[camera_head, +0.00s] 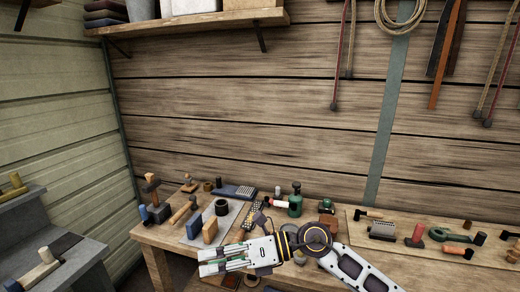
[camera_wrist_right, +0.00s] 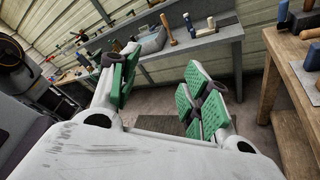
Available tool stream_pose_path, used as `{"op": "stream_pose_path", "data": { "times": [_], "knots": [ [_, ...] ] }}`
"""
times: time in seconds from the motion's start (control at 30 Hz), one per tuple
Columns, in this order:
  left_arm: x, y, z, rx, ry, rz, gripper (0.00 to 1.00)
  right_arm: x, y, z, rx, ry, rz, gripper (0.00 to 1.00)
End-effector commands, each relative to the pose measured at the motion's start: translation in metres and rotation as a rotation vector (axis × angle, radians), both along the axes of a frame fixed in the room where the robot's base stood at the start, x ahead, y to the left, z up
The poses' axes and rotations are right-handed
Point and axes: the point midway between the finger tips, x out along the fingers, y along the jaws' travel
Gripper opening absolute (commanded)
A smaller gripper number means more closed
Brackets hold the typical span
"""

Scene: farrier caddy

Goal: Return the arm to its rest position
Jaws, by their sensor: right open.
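My right arm (camera_head: 355,265) reaches in from the bottom right of the head view, over the front edge of the workbench. Its white gripper (camera_head: 208,263) points left. In the right wrist view the gripper (camera_wrist_right: 160,85) has its green-padded fingers spread well apart, with nothing between them; floor and a grey bench show past the gap. My left gripper is in neither view.
The wooden workbench (camera_head: 455,266) carries a hammer (camera_head: 152,187), a green bottle (camera_head: 295,201) and a tan board (camera_head: 350,232) with several tools. A grey bench (camera_head: 85,275) stands at left. Ropes and straps hang on the wall. Open floor lies between the benches.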

Motion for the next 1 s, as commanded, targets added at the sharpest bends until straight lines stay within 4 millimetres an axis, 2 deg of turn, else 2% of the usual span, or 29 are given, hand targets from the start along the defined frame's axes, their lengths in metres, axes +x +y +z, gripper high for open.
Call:
{"op": "stream_pose_path", "data": {
  "times": [0.13, 0.27, 0.4, 0.6, 0.8, 1.0],
  "knots": [
    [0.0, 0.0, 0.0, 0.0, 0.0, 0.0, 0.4, 0.001, 0.005, 0.03, 0.171, 0.091, -0.064, 0.47],
    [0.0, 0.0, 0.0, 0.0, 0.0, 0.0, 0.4, 0.008, 0.003, 0.055, 0.315, 0.174, -0.133, 0.47],
    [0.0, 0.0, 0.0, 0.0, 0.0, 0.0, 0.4, 0.02, -0.007, 0.077, 0.461, 0.273, -0.213, 0.47],
    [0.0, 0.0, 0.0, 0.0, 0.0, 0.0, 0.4, 0.043, -0.031, 0.1, 0.657, 0.423, -0.342, 0.47],
    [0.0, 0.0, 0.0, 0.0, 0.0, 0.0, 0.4, 0.069, -0.065, 0.107, 0.832, 0.586, -0.486, 0.47],
    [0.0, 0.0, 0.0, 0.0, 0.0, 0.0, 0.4, 0.095, -0.105, 0.097, 0.986, 0.757, -0.646, 0.47]
  ]
}}
